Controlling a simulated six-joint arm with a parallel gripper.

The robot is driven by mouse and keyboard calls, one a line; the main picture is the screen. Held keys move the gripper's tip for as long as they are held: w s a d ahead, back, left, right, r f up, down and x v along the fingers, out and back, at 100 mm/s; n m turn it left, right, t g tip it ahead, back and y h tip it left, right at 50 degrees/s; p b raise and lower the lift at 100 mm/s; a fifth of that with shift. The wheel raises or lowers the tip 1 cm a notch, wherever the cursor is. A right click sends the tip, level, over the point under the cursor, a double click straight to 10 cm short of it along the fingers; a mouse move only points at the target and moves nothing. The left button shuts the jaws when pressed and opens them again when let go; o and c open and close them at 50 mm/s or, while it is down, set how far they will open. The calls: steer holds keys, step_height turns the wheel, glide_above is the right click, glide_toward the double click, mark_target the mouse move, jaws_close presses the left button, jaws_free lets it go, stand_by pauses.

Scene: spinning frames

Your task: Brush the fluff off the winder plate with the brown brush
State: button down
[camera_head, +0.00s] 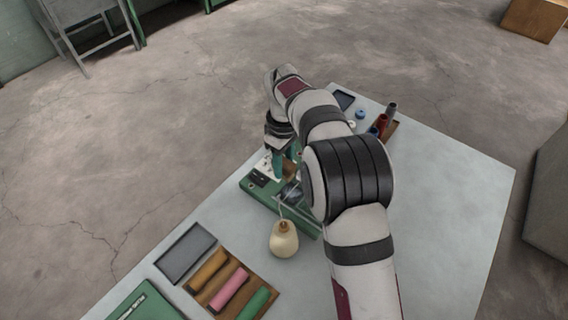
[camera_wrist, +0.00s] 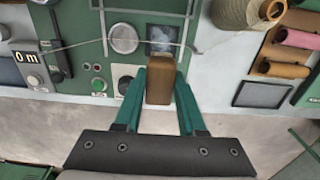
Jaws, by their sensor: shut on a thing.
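The brown brush (camera_wrist: 159,84) is a wooden block between the two teal fingers of my gripper (camera_wrist: 160,76) in the wrist view. My gripper is shut on it. The green winder (camera_wrist: 82,64) lies beyond the fingertips, with a round grey disc, dials and buttons on its face.
A cream yarn cone (camera_head: 284,240) stands in front of the winder, with thread running across it. A grey tray (camera_head: 186,252) and a wooden rack of coloured spools (camera_head: 233,288) lie nearer. Dark and red spools (camera_head: 384,120) stand behind my arm. The table's right side (camera_head: 450,200) is clear.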

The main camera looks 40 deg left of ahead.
steer(key=shift+f, duration=1.95)
steer(key=shift+d+f, duration=0.35)
steer(key=shift+f, duration=0.3)
steer(key=shift+d+f, duration=0.35)
steer(key=shift+f, duration=0.3)
steer(key=shift+d, duration=0.7)
steer(key=shift+a, duration=1.3)
steer(key=shift+d, duration=1.35)
step_height(320, 180, up, 8)
steer(key=shift+r, duration=0.15)
steer(key=shift+d, duration=0.1)
